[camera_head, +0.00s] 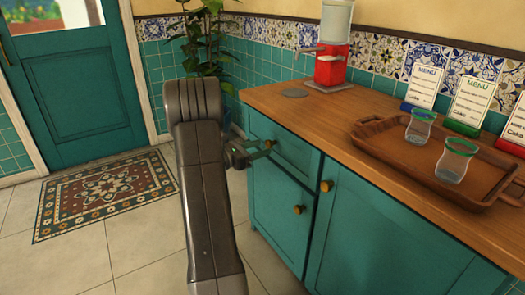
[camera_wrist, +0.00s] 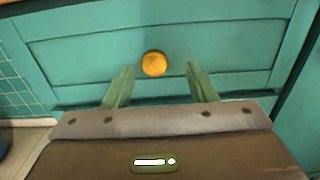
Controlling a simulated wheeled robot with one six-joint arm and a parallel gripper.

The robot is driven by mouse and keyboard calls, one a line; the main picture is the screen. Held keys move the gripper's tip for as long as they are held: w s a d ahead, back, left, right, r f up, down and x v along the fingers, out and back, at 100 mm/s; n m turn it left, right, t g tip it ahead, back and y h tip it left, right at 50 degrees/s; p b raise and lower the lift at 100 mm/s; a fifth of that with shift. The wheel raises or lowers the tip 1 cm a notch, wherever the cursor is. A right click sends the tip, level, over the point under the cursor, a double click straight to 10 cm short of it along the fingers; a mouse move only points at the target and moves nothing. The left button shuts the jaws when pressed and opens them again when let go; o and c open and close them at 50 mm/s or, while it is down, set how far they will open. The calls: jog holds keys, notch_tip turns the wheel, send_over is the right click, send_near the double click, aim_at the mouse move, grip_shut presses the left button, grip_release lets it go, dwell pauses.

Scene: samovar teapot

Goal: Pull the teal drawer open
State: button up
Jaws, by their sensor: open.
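The teal drawer (camera_head: 297,153) is at the top left of the teal cabinet and looks closed, flush with the front. Its round yellow-orange knob (camera_wrist: 154,64) shows in the wrist view, in the middle of the drawer front (camera_wrist: 85,50). My gripper (camera_wrist: 160,72) is open, with one green finger on each side of the knob and a gap on both sides. In the head view my gripper (camera_head: 257,149) is right in front of the drawer, and it partly hides the knob. I cannot tell how far the fingertips reach past the knob.
Cabinet doors with knobs (camera_head: 298,209) lie below and right of the drawer. The wooden counter (camera_head: 310,108) above holds a red-based dispenser (camera_head: 330,67), a tray (camera_head: 395,155) with two glasses, and menu cards. A plant (camera_head: 205,45) stands behind.

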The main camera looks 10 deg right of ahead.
jog(key=shift+w+d, duration=0.5)
jog(key=shift+d, duration=0.1)
jog(key=shift+w+d, duration=0.25)
jog(key=shift+d, duration=0.2)
